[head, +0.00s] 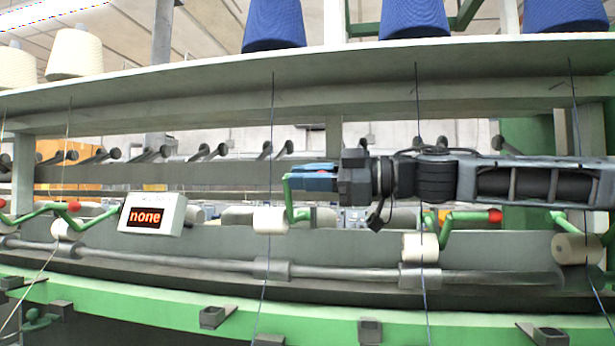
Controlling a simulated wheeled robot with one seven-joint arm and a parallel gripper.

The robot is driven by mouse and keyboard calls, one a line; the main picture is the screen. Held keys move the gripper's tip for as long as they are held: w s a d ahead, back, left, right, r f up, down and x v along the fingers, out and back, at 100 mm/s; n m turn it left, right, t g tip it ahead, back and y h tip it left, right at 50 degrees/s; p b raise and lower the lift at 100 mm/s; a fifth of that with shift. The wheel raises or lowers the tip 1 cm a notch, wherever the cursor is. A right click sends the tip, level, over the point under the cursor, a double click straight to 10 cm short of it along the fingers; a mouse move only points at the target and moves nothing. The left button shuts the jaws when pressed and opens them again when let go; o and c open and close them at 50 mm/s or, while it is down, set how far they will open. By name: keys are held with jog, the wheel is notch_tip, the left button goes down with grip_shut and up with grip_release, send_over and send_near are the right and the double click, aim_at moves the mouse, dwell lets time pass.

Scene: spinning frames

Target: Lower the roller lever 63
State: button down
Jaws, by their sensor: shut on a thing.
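A green roller lever (289,200) rises beside a white roller (269,221) in the middle of the head view. My gripper (303,181) comes in from the right, with its blue fingers shut on the top end of this lever. The fingers hide the lever's end. No number 63 can be read on it. Another green lever with a red tip (494,216) stands to the right, by a second white roller (420,248). More green levers with red tips show at the left.
A small display (152,214) reading "none" is at the left. A grey rail (335,273) runs below the rollers. Thin threads hang down in front. Cream and blue cones (414,18) stand on the shelf above. My arm crosses in front of the frame at right.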

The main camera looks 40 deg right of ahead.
jog(key=c, duration=1.1)
grip_release()
